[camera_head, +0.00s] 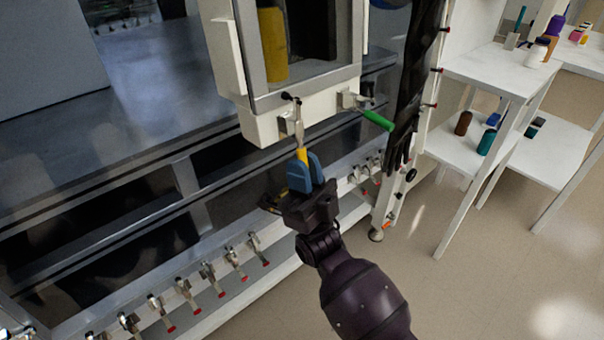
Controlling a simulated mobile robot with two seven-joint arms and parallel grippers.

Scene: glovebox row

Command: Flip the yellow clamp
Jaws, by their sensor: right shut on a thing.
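The yellow clamp is mounted on the lower white edge of a windowed box. Its yellow handle (302,155) points down, and its metal body (297,121) sits against the white edge above. My right gripper (303,165) comes up from below, with blue fingers closed around the lower end of the yellow handle. The fingers hide the handle's tip. My left gripper does not show.
A clamp with a green handle (377,120) sits just right of the yellow one. Several red-tipped clamps line the rail (215,301) below. A black glove (408,95) hangs at the right. White shelves (497,75) stand further right, with open floor (480,290) in front.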

